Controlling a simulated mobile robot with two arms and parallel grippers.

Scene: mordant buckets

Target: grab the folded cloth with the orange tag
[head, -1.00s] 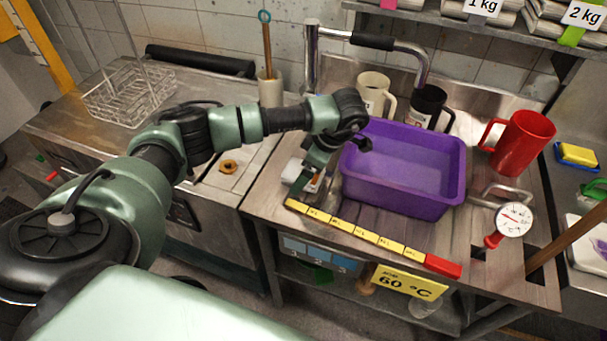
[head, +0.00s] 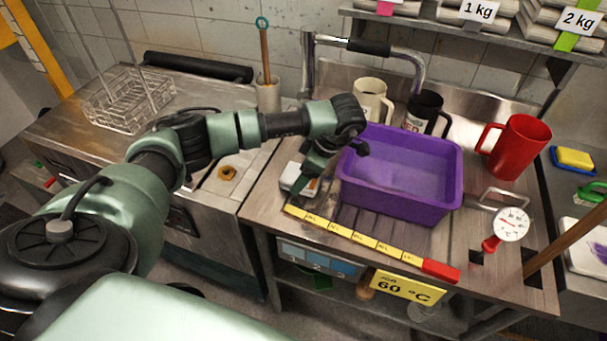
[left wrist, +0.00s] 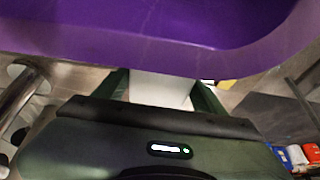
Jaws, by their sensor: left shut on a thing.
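A white folded cloth (head: 291,177) is on the metal worktop just left of the purple basin, partly hidden by my left gripper (head: 308,185). In the left wrist view the white cloth (left wrist: 160,88) sits between the two green fingers of my left gripper (left wrist: 162,90), which are shut on it. Its orange tag does not show clearly now. I cannot tell whether the cloth is lifted off the worktop. My right gripper is in no view.
The purple basin (head: 440,207) of liquid stands close beside the gripper. A yellow strip with a red end (head: 440,270) runs along the front edge. Mugs stand behind, with a red jug (head: 520,147) to the right. A wire basket (head: 128,100) is at far left.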

